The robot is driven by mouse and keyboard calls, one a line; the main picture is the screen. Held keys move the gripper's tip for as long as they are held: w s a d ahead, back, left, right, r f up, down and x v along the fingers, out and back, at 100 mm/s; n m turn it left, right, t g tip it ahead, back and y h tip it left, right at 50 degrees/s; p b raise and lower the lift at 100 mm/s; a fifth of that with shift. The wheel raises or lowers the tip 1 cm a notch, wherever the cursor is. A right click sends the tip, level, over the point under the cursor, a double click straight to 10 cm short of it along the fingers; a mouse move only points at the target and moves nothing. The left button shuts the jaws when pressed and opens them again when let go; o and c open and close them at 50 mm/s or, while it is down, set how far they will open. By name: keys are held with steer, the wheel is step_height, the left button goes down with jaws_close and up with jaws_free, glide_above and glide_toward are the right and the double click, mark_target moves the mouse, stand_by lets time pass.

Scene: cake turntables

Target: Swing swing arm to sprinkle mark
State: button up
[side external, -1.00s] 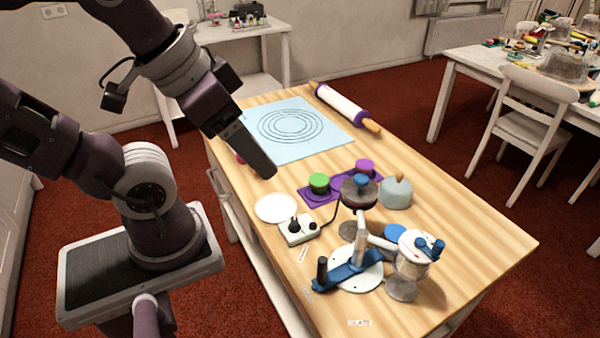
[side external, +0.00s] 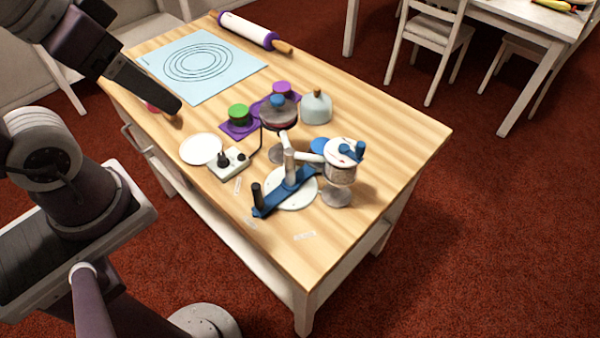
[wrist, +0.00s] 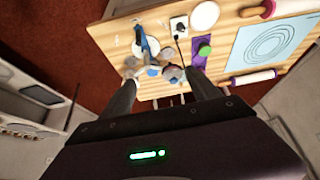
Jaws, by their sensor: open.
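The blue swing arm (side external: 285,192) lies across a white round base (side external: 292,199) on the table in the side view. A black upright handle (side external: 257,196) stands at its front-left end, and a pale post rises near its middle. In the wrist view the blue arm (wrist: 141,38) shows beyond my fingers. Small white labels (side external: 249,223) and (side external: 305,236) lie on the wood near the base; their words are too small to read, so I cannot tell which is the sprinkle mark. My gripper (wrist: 163,92) is open and empty, well away from the swing arm, above the table's left side.
A grey control box (side external: 229,163) and white plate (side external: 201,149) sit left of the base. A blue mat (side external: 198,65) and rolling pin (side external: 250,31) lie farther back. The front-right wood is clear.

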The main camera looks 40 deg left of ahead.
stand_by(0.4)
steer(key=shift+w+f, duration=0.15)
steer(key=shift+w, duration=0.1)
steer(key=c, duration=0.5)
steer(key=w+f+m+g, duration=0.1)
steer(key=w+f, duration=0.1)
steer(key=w+d+f+m+g, duration=0.1)
steer(key=w+f, duration=0.1)
steer(key=w+f+m+g+y, duration=0.1)
steer(key=w+f, duration=0.1)
steer(key=shift+w+d+f, duration=0.3)
steer(key=shift+d+f, duration=0.05)
steer(key=shift+c, duration=1.1)
steer(key=m+g+h, duration=0.1)
steer(key=m+g, duration=0.2)
glide_toward(256, 185)
steer(key=f, duration=0.8)
steer(key=shift+s+f, duration=0.25)
steer(key=shift+f, duration=0.25)
steer(key=shift+c, duration=0.9)
jaws_close()
steer(key=shift+w, duration=0.1)
